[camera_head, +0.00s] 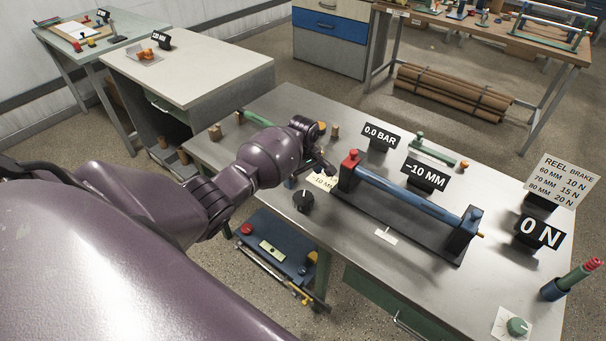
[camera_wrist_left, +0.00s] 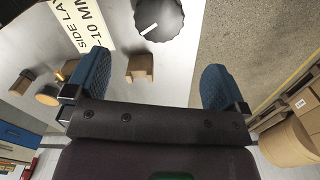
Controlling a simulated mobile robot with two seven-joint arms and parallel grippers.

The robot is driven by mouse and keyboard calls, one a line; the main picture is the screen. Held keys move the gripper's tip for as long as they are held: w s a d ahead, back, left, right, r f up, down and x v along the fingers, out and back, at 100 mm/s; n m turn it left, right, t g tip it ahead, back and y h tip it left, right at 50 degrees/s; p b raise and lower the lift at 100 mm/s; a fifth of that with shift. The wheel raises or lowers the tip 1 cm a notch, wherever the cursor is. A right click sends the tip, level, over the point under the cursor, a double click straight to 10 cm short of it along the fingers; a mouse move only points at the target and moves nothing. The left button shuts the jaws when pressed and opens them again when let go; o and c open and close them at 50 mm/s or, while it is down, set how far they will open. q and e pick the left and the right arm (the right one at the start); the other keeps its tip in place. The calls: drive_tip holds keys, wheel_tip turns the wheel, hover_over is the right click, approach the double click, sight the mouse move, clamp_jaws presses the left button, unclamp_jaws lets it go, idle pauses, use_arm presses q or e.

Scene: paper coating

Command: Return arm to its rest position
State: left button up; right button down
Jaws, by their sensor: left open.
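My left arm (camera_head: 265,158) reaches in from the left over the near metal table. Its gripper (camera_head: 322,166) is near the table's left part, beside the red-topped end of the blue roller (camera_head: 408,194). In the left wrist view the two blue finger pads stand wide apart and the gripper (camera_wrist_left: 157,78) is open, with nothing held between them. A black knob (camera_wrist_left: 158,18) with a white mark lies beyond the fingertips, apart from them. It also shows in the head view (camera_head: 303,201). My right gripper is not in view.
A "SIDE LAY -10 MM" label (camera_wrist_left: 82,22) lies by the knob. Signs reading 0.0 BAR (camera_head: 380,136), -10 MM (camera_head: 425,175) and 0 N (camera_head: 539,232) stand on the table. A white-topped table (camera_head: 190,68) stands behind at left. A blue unit (camera_head: 275,248) sits low by the near edge.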

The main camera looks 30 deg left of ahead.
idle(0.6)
use_arm(q)
drive_tip(key=w+d+r+m+t, duration=0.6)
drive_tip(key=w+r+m+t, duration=0.3)
drive_tip(key=m, duration=0.3)
drive_tip(key=s+d+f+m+t+h+b, duration=0.1)
drive_tip(key=s+d+f+m+t, duration=0.15)
drive_tip(key=s, duration=0.85)
drive_tip(key=s+d+f+m+t+b, duration=0.1)
drive_tip(key=s+d+m+t, duration=0.2)
drive_tip(key=s, duration=0.8)
drive_tip(key=s+f+n+g, duration=0.1)
drive_tip(key=s+f, duration=0.3)
drive_tip(key=s, duration=0.4)
drive_tip(key=s+a+f+n+g+y, duration=0.1)
drive_tip(key=s+f+g, duration=0.1)
drive_tip(key=s+f, duration=0.3)
drive_tip(key=s, duration=0.3)
drive_tip(key=shift+s+f+b, duration=0.25)
drive_tip(key=shift+s+b, duration=0.05)
drive_tip(key=shift+b, duration=0.1)
drive_tip(key=shift+a, duration=0.1)
